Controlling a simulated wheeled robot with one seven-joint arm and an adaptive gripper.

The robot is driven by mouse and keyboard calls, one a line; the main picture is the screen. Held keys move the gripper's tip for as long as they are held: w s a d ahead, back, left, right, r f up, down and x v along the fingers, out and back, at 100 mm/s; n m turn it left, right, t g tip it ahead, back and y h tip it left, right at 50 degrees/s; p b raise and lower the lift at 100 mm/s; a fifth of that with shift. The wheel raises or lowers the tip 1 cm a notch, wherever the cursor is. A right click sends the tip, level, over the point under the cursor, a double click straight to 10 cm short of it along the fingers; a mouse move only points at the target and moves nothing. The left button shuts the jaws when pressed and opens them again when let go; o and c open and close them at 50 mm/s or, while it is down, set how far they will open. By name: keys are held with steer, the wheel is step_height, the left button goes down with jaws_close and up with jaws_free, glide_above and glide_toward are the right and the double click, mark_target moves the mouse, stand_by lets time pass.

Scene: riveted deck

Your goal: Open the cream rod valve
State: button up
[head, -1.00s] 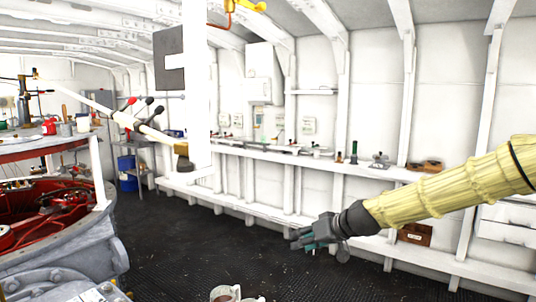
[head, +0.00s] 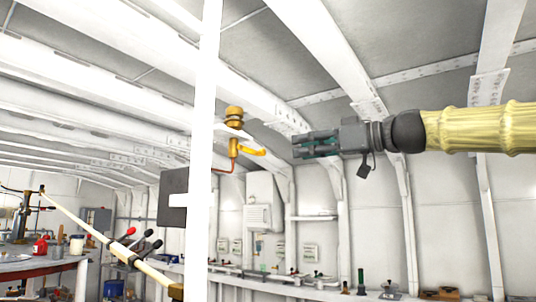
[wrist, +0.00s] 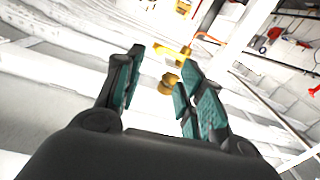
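A brass valve (head: 234,118) with an orange-yellow lever (head: 252,151) hangs under the roof beams beside a white post in the head view. A cream rod (head: 90,228) with red and black knobbed levers (head: 138,243) slants down at the left. I cannot tell which of these is the cream rod valve. My gripper (head: 302,145) is raised to the right of the yellow lever, fingers pointing left at it, with a gap between them. In the wrist view my gripper (wrist: 163,60) is open and empty; the brass valve (wrist: 168,84) and yellow lever (wrist: 174,54) show beyond and between the fingers.
The white post (head: 206,150) stands just left of the brass valve. White ribs and roof beams (head: 320,50) run above and behind my gripper. A shelf (head: 330,293) with small items lies low along the wall. A table (head: 50,265) stands at far left.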

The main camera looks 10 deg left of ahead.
mark_target(265, 152)
steer(key=p+x, duration=0.4)
steer(key=x, duration=0.6)
steer(key=shift+w+a, duration=0.15)
steer(key=shift+a, duration=0.25)
steer(key=shift+c, duration=0.3)
jaws_close()
